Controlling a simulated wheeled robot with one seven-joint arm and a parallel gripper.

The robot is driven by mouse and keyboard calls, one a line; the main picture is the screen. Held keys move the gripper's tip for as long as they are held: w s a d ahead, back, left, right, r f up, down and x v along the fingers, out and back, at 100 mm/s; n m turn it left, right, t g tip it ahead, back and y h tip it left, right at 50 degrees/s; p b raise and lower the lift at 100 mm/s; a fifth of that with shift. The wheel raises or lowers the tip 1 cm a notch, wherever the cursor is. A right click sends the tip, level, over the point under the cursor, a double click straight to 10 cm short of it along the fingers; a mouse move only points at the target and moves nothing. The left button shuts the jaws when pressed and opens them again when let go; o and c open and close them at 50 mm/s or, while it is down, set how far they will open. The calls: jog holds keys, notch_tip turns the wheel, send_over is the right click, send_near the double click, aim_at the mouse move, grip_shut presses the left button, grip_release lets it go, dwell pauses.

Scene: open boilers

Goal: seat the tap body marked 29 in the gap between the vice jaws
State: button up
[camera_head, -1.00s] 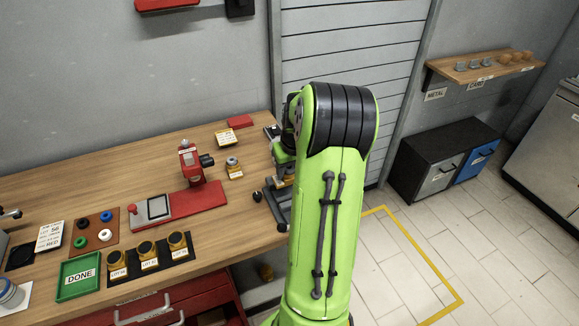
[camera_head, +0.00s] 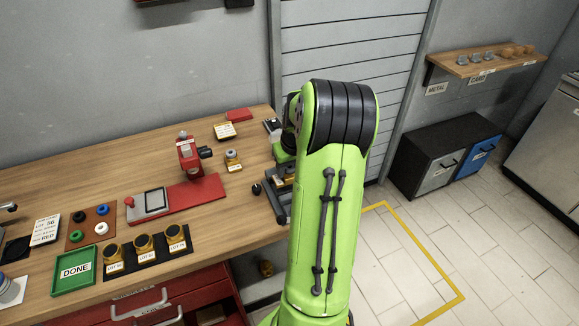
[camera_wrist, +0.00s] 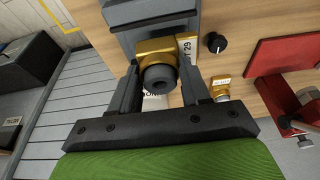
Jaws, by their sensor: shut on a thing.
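The brass tap body (camera_wrist: 155,50) shows in the wrist view with a dark round end towards me and a white tag ending in 29. My gripper (camera_wrist: 160,76) is shut on it, with one dark finger on each side. The grey vice (camera_wrist: 150,14) lies right beyond the tap body at the top of the wrist view. I cannot tell whether the tap body is inside the jaw gap or just in front of it.
A black knob (camera_wrist: 215,42) is right of the tap body. Another brass piece (camera_head: 232,160) stands near the red press (camera_head: 190,158). Several brass bodies stand on a black mat (camera_head: 128,270), beside the green DONE tray (camera_head: 55,286). Open floor (camera_head: 400,250) lies right of the bench.

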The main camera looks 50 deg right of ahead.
jog(key=shift+f, duration=0.15)
jog(key=shift+f+b, duration=0.4)
jog(key=shift+b, duration=0.1)
jog(key=shift+f, duration=0.1)
jog(key=shift+f+b, duration=0.7)
jog(key=shift+f, duration=0.25)
jog(key=shift+f+b, duration=0.1)
jog(key=shift+b, duration=0.2)
dwell(0.3)
jog(key=o, duration=1.4)
